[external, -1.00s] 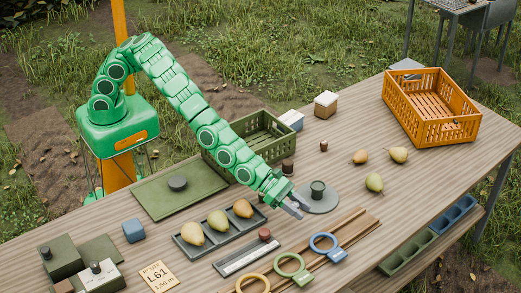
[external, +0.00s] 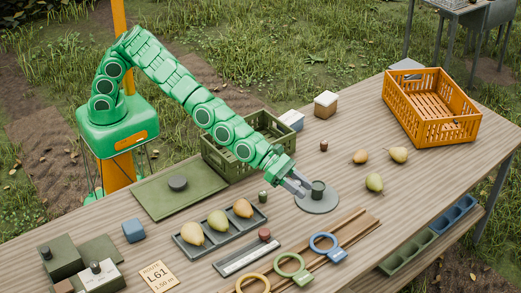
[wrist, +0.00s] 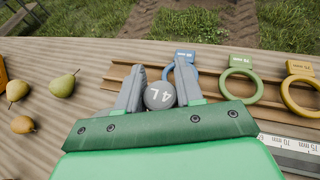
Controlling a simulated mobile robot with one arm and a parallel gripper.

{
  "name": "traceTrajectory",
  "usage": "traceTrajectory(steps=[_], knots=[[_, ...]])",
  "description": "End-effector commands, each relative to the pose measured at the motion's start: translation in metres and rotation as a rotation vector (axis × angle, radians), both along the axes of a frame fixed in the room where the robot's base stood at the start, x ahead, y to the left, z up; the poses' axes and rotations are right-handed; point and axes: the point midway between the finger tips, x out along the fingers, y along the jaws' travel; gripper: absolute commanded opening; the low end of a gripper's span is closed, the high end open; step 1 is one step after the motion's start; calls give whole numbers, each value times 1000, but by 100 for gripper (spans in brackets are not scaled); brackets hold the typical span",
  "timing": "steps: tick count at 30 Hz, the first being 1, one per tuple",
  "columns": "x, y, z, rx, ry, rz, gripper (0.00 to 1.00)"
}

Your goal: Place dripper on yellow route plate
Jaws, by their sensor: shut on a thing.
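The dripper shows in the wrist view as a round grey top (wrist: 160,95) marked "4 L". The yellow ring-shaped plate (external: 253,284) with a tag lies at the front edge, beside the green and blue rings. It is at the right of the wrist view (wrist: 300,97).
A brown rail (external: 350,232) lies near the rings. Three pears lie in a grey tray (external: 222,232), and several lie loose at right. An orange crate (external: 432,110) and a green crate (external: 218,158) stand behind. A cream card (external: 158,277) reads "ROUTE L61".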

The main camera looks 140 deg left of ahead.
Motion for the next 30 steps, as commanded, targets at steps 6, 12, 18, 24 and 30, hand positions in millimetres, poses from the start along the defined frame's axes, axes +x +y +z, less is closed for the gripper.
traceTrajectory(steps=[6, 12, 18, 24, 30], knots=[[1, -8, 27, 0, -1, -2, 8], [2, -46, 16, 2, 4, -11, 8], [1, -93, 9, 3, 1, -20, 8], [-4, -133, 2, 2, 3, -21, 8], [-12, -171, -2, 2, 3, -23, 8]])
